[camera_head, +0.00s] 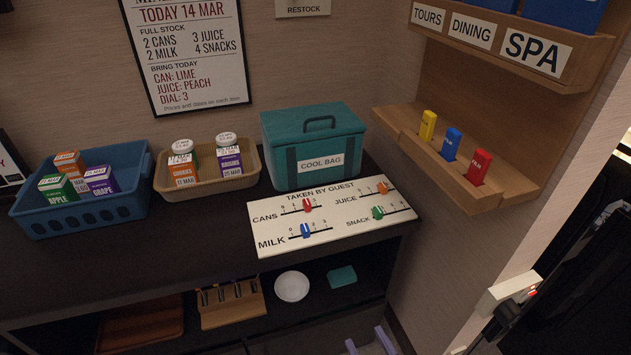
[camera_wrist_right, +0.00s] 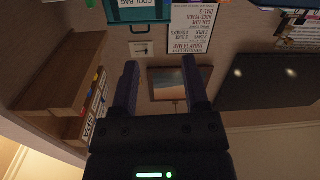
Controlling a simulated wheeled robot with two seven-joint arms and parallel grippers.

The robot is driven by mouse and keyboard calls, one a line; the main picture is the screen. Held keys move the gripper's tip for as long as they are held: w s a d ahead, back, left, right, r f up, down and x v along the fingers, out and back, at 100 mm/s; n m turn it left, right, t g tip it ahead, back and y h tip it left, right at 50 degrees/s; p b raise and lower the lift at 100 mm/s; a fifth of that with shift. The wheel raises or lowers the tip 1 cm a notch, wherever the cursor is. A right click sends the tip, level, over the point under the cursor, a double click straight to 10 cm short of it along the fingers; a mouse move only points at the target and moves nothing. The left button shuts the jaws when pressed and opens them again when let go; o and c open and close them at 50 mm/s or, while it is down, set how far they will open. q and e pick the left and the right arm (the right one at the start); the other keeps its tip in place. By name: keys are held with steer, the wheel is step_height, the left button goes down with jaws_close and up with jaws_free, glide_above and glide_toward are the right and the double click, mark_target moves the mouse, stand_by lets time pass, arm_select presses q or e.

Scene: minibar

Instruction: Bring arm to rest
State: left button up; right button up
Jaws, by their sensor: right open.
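My right gripper (camera_head: 368,338) shows only as two purple fingertips at the bottom edge of the head view, low in front of the dark lower shelf. In the right wrist view my right gripper (camera_wrist_right: 160,65) has its two fingers wide apart with nothing between them. The rest of my right arm is hidden in the head view. My left gripper is in neither view.
The dark counter holds a blue basket (camera_head: 90,215), a tan basket (camera_head: 207,181), a teal cool bag (camera_head: 315,148) and a slider board (camera_head: 340,230). Below are a white plate (camera_head: 292,286) and a teal item (camera_head: 342,276). A wooden wall rack (camera_head: 455,165) stands right.

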steer(key=s+d+f+n+g+h, duration=0.1)
steer(key=s+d+f+g+h, duration=0.35)
steer(key=d+f, duration=0.6)
steer(key=s+d+f+n+g+h, duration=0.1)
steer(key=s+d+f+g, duration=0.4)
steer(key=s+d+f, duration=0.5)
steer(key=s+d+f+m+g+h, duration=0.15)
steer(key=s+d+g+h, duration=0.5)
steer(key=s+d, duration=1)
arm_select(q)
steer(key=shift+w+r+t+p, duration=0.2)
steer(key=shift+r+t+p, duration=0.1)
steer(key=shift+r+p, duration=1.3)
arm_select(e)
steer(key=s+a+f+m+y, duration=0.1)
steer(key=s+a+y, duration=0.1)
steer(key=a, duration=1)
steer(key=s+a+f+m+g+y, duration=0.1)
steer(key=s+a+f+m+y, duration=0.1)
steer(key=a, duration=1)
steer(key=shift+f+y, duration=0.25)
steer(key=shift+y, duration=0.35)
